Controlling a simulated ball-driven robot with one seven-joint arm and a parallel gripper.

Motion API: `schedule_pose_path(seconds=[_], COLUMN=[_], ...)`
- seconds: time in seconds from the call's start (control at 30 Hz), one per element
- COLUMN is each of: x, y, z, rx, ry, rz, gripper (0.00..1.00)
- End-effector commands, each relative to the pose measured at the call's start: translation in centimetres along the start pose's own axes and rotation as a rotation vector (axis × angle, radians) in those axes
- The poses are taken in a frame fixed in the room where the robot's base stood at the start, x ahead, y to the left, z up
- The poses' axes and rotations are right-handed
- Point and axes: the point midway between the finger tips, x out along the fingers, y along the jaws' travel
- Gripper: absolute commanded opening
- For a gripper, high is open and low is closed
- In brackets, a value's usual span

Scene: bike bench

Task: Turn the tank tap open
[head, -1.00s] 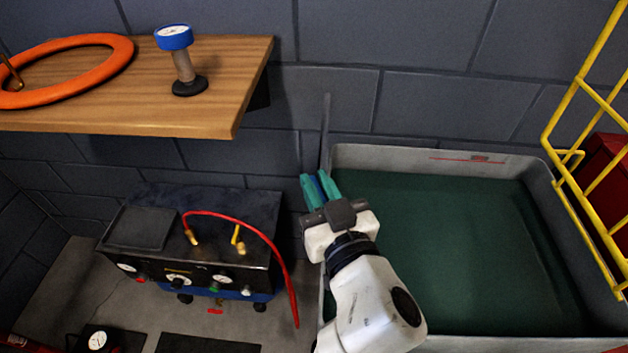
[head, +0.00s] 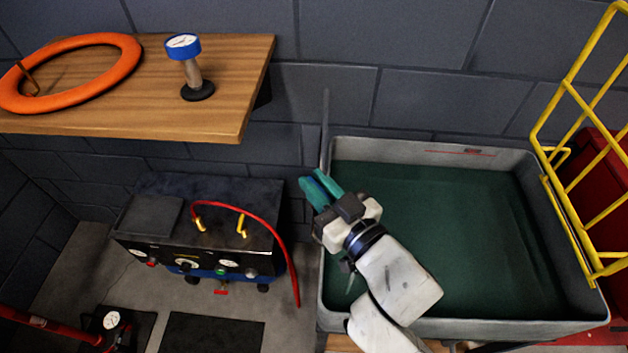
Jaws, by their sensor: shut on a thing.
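The grey tank (head: 480,325) is filled with dark green water and stands on the right. A thin grey pipe (head: 326,115) rises at its back left corner. My gripper (head: 318,183) is over the tank's left rim, its teal fingers pointing up and left. The fingers are shut on a small blue piece, which looks like the handle of the tank tap (head: 319,185). Only a sliver of blue shows between the fingers; the rest of the tap is hidden, so its angle cannot be read.
A black and blue compressor (head: 205,235) with a red hose (head: 285,250) stands left of my gripper. A yellow wire rack (head: 570,180) stands at the tank's right.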

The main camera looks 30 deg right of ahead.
Motion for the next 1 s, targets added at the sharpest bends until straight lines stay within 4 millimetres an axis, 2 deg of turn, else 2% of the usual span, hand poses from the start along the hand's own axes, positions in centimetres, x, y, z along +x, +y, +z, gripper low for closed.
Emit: schedule_pose_path(seconds=[0.07,0.1,0.3,0.53,0.67,1.0], x=[0.0,0.0,0.0,0.0,-0.8,-6.5], y=[0.0,0.0,0.0,0.0,0.0,0.1], z=[-0.1,-0.1,-0.1,0.0,0.1,0.3], rx=[0.000,0.000,0.000,0.000,0.000,0.000], ry=[0.003,0.003,0.001,0.000,-0.001,-0.004], rz=[0.001,0.001,0.001,0.001,0.001,0.004], gripper=[0.00,0.19,0.38,0.38,0.38,0.38])
